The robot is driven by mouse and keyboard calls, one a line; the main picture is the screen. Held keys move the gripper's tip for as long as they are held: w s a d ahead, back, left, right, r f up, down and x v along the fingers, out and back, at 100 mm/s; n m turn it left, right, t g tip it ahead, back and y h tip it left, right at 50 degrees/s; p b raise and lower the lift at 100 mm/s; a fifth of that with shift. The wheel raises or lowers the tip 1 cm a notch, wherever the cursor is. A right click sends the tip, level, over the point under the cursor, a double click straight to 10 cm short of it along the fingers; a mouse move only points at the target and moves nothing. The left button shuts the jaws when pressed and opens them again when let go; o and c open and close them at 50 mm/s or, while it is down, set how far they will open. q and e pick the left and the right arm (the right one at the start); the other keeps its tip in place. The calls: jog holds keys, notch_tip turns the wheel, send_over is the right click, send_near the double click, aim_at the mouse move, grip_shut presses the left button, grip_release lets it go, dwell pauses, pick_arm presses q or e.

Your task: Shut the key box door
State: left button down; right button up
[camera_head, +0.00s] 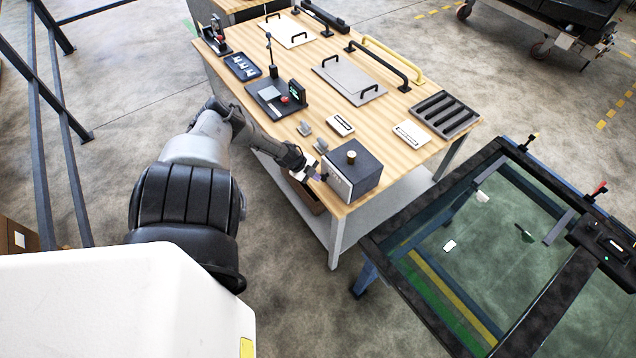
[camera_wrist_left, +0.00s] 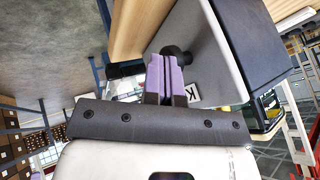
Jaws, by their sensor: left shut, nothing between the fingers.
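My left gripper (camera_head: 319,175) is shut and empty, right in front of the door. In the left wrist view, its purple fingertips (camera_wrist_left: 165,75) are together beside a dark round knob on the pale door (camera_wrist_left: 208,55). Contact is unclear. My right gripper is not in view.
The wooden bench (camera_head: 300,140) carries small grey blocks, white labelled plates, a dark slotted tray (camera_head: 441,114) and a black stand base (camera_head: 275,97). A glass-panelled frame (camera_head: 480,235) stands to the right. Open floor lies in front of the bench.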

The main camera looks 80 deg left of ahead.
pick_arm(q)
jog(key=shift+w+a, duration=0.1)
jog(key=shift+a, duration=0.1)
dwell(0.4)
jog(key=shift+s+d+r, duration=0.15)
jog(key=shift+s, duration=0.05)
jog(key=s+f+p+v, duration=0.1)
jog(key=p+v, duration=0.4)
jog(key=v, duration=0.6)
jog(key=shift+s+d, duration=0.5)
jog(key=shift+s, duration=0.25)
